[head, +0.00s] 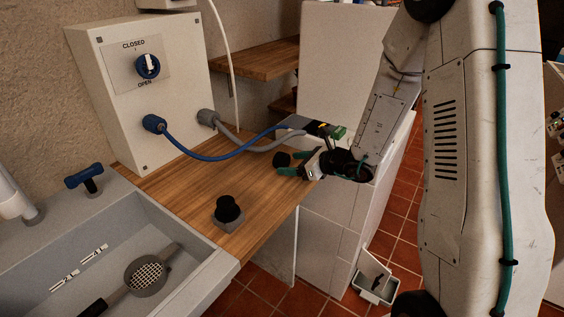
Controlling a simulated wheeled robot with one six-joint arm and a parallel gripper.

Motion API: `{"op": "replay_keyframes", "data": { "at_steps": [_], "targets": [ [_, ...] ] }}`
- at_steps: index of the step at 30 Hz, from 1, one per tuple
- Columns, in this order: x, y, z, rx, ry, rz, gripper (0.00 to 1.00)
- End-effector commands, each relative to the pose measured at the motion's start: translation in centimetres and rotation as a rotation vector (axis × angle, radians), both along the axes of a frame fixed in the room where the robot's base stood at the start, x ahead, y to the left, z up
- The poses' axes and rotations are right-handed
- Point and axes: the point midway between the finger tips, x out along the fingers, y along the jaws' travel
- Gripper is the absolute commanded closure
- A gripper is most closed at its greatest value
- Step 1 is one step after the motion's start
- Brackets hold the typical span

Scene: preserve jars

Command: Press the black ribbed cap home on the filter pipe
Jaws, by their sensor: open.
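A black rounded cap-like piece (228,206) stands upright on a grey square base at the front of the wooden counter. Ribs on it are too small to make out. A second dark rounded piece (282,159) shows right at the fingertips of my gripper (286,164), near the counter's right edge. My gripper has teal fingers, reaches in from the right and is open. I cannot tell whether the dark piece lies between the fingers or beyond them. I cannot tell which dark piece is the ribbed cap; the filter pipe is not clearly visible.
A grey sink (130,260) holding a strainer (150,273) is at front left.

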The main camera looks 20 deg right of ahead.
Motion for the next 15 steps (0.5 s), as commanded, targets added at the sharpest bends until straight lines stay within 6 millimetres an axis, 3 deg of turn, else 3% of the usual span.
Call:
{"op": "replay_keyframes", "data": {
  "at_steps": [7, 15],
  "targets": [
    [2.5, 2.3, -0.9, 0.0, 0.0, 0.003, 0.28],
    [2.9, 2.6, -1.1, -0.001, -0.001, 0.002, 0.28]
  ]
}}
